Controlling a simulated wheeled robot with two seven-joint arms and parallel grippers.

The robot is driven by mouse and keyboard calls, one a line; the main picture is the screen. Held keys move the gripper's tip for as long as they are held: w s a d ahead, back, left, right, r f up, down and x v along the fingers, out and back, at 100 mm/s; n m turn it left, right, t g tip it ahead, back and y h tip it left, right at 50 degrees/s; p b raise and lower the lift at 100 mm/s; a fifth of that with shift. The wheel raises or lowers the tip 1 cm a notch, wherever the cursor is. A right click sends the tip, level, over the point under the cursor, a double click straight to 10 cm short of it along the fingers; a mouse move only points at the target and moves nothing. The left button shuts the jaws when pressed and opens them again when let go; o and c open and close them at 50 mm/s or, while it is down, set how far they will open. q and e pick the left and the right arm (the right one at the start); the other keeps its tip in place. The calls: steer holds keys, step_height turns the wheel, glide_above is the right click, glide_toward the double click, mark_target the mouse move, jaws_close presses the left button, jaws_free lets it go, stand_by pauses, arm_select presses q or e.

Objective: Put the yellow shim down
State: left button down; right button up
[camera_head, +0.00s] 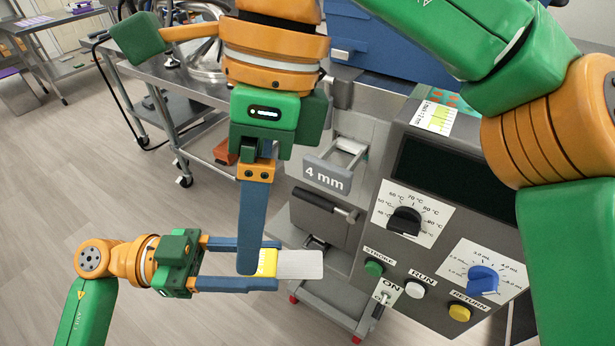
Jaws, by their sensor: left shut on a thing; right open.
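The yellow shim (300,264) is a flat metal plate with a yellow end, seen at the lower middle in the head view. My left gripper (268,266) comes in from the left and is shut on the shim's yellow end, with the bare plate sticking out to the right. My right gripper (248,270) hangs from above, its blue fingers pointing down and lined up in the view. It is open, and its tip overlaps the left gripper's fingers and part of the yellow end. I cannot tell whether it touches the shim.
The grey depositor (440,165) stands at the right with dials and buttons. A "4 mm" labelled part (327,176) sits on its front, above a panel with a dark handle (325,205). A steel cart (165,75) is at the back left. The floor (60,190) at left is clear.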

steer(key=r+t+h, duration=0.2)
glide_above(307, 259)
step_height(307, 259, down, 12)
steer(key=c, duration=1.3)
arm_select(q)
steer(key=shift+c, duration=1.3)
jaws_free()
arm_select(e)
jaws_close()
